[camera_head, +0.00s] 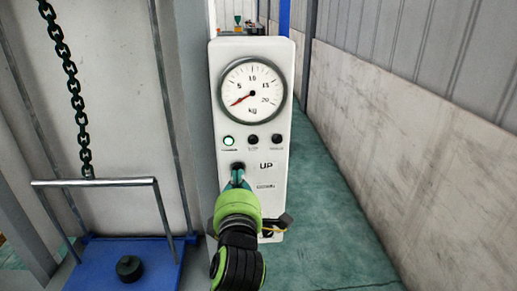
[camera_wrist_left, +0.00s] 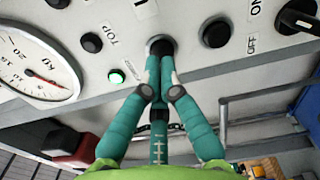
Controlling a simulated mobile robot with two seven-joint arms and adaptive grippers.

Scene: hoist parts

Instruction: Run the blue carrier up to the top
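The blue carrier (camera_head: 95,262) is low at the left of the head view, with a grey rail frame above its deck. A dark knobbed weight (camera_head: 129,268) sits on it. The white control panel (camera_head: 272,150) stands upright in the middle. My left gripper (camera_head: 238,174) is shut, its fingertips together at the black button beside the "UP" label. In the left wrist view, the fingertips (camera_wrist_left: 159,50) meet that button (camera_wrist_left: 160,42) and cover part of it; how far it is pressed I cannot tell. My right gripper is not in view.
The panel's dial (camera_head: 252,92) has a red needle near the low end. A green lamp (camera_head: 228,141) is lit. Another black button (camera_wrist_left: 215,32) and an on/off knob (camera_wrist_left: 300,16) are near my fingers. A chain (camera_head: 72,92) hangs above the carrier. Green floor (camera_head: 330,215) is clear right.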

